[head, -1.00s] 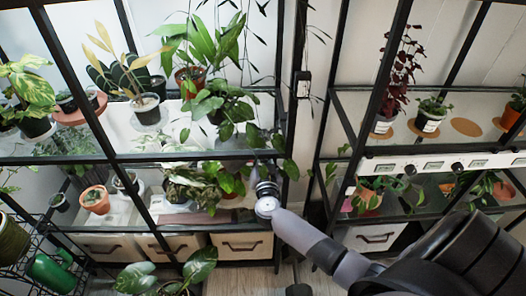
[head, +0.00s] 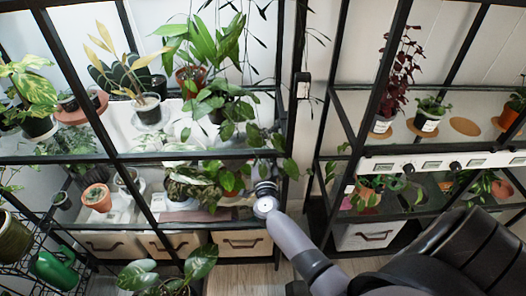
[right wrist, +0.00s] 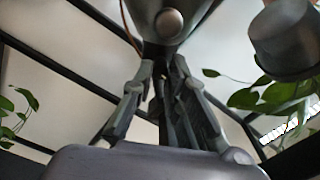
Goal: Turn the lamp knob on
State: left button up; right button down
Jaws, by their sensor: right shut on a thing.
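In the right wrist view, my right gripper (right wrist: 163,68) has its fingers drawn together at the underside of a grey dome-shaped head (right wrist: 170,20) with a pale round button. The small part between the fingertips, apparently the lamp knob, is almost wholly hidden. A second grey cylindrical head (right wrist: 283,42) is at the upper right. In the head view, my right gripper (head: 263,163) reaches to the lower right of the left shelf unit, by a black post. The lamp cannot be made out there. My left gripper is not in view.
Leafy plants (head: 205,180) stand close left of my right gripper. A right shelf unit carries a white panel (head: 480,161) with dark knobs. Drawers (head: 245,243) line the left unit's bottom. A green watering can (head: 52,268) is at the lower left.

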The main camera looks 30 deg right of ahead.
jog(key=shift+m+b, duration=0.9)
jog(key=shift+m, duration=2.8)
jog(key=c, duration=1.6)
grip_release()
jog(key=shift+o, duration=0.2)
jog(key=v, duration=1.2)
